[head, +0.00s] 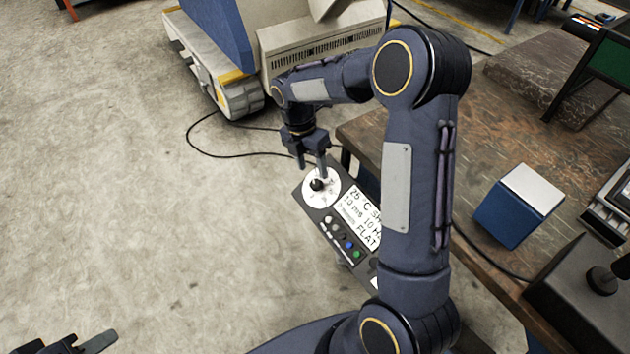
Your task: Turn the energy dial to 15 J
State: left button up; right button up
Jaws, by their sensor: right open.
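The energy dial is a round white disc (315,190) with a black knob (317,184) at its middle, at the far end of a dark grey control panel (306,209). The numbers on the dial are too small to read. My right gripper (311,168) points down just above the dial, its fingers open near the knob; I cannot tell whether they touch it. My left gripper (88,346) only just shows at the bottom left corner, cut off by the frame edge.
The panel also bears a white display (359,212) and several coloured buttons (349,245), partly behind my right arm. A wooden table (480,150) to the right carries a blue box (519,206). A tracked machine (240,92) stands at the back. The floor on the left is clear.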

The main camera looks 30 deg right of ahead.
aim_at(316, 181)
jog(key=x, duration=0.5)
jog(key=shift+b, duration=0.3)
jog(key=c, duration=1)
